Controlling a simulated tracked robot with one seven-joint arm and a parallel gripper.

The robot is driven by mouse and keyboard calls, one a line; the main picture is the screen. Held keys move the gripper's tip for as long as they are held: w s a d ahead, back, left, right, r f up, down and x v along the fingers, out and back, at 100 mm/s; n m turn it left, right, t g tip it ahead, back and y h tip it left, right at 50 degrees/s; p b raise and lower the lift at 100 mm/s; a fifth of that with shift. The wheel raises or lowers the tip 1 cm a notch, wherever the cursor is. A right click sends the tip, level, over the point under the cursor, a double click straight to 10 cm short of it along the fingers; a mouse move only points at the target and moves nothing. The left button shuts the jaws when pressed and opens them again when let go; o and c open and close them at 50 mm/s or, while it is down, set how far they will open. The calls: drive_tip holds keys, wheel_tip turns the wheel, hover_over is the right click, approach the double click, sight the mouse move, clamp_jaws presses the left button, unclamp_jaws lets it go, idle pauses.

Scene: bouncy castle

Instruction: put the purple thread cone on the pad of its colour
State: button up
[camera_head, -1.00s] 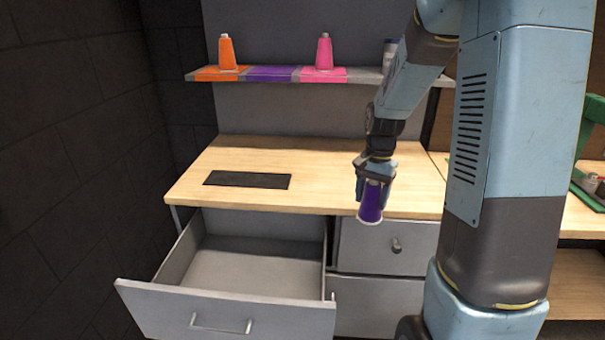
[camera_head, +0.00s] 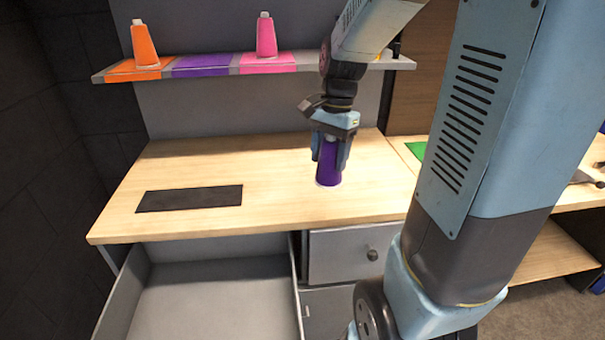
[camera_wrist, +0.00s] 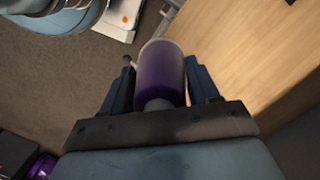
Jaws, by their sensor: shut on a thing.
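My gripper (camera_head: 331,153) is shut on the purple thread cone (camera_head: 329,167), in front of the shelf and over the right part of the wooden worktop. The cone is upright in the head view; I cannot tell for sure whether its base touches the worktop. In the wrist view the cone (camera_wrist: 161,75) sits between the two fingers. The purple pad (camera_head: 202,66) lies bare on the shelf, between the orange pad (camera_head: 131,72) and the pink pad (camera_head: 267,64).
An orange cone (camera_head: 145,46) stands on the orange pad and a pink cone (camera_head: 266,38) on the pink pad. The shelf (camera_head: 309,62) hangs above the worktop (camera_head: 265,190). A black mat (camera_head: 190,197) lies on the worktop. An open drawer (camera_head: 215,305) juts out below.

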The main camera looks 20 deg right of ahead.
drive_tip(key=shift+w+d+f, duration=0.35)
drive_tip(key=shift+w+f, duration=1.5)
drive_tip(key=shift+f, duration=0.1)
drive_tip(key=shift+w+d+f, duration=0.35)
drive_tip(key=shift+w+f, duration=1.5)
drive_tip(key=shift+f, duration=0.15)
drive_tip(key=shift+w+d+f, duration=0.35)
drive_tip(key=shift+w+f, duration=1.5)
drive_tip(key=shift+f, duration=0.1)
drive_tip(key=o, duration=1.2)
